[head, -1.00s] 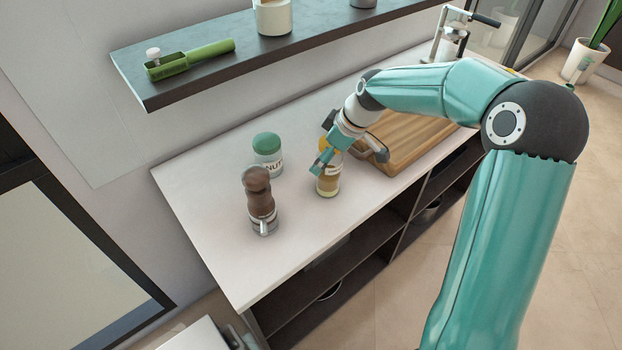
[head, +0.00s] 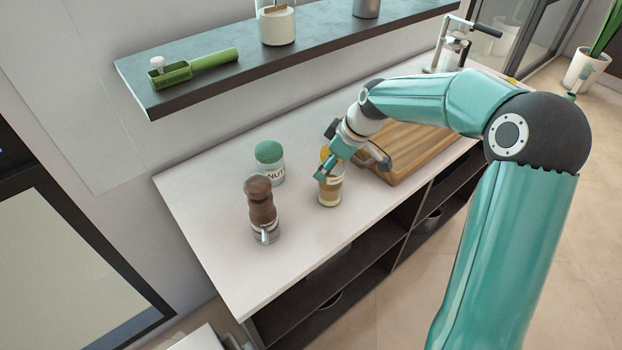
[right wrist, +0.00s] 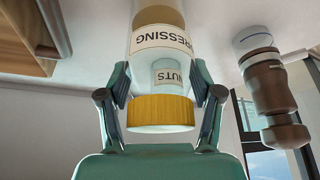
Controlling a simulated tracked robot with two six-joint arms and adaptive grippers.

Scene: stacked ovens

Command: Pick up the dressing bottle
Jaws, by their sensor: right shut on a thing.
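The dressing bottle (head: 329,190), clear with amber contents and a yellow cap, stands upright at the counter's front middle; I see no clear gap under it. My right gripper (head: 330,168) reaches it from above and behind and is shut on its upper part. In the right wrist view the bottle (right wrist: 158,40) appears upside down, its label reading "DRESSING", with the fingers of the right gripper (right wrist: 160,82) on both sides just beyond the yellow cap. My left gripper is out of view.
A nuts jar (head: 269,161) with a green lid and a brown grinder (head: 261,207) stand left of the bottle. A wooden board (head: 415,147) lies close to its right. A wall shelf (head: 330,38) hangs above the counter.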

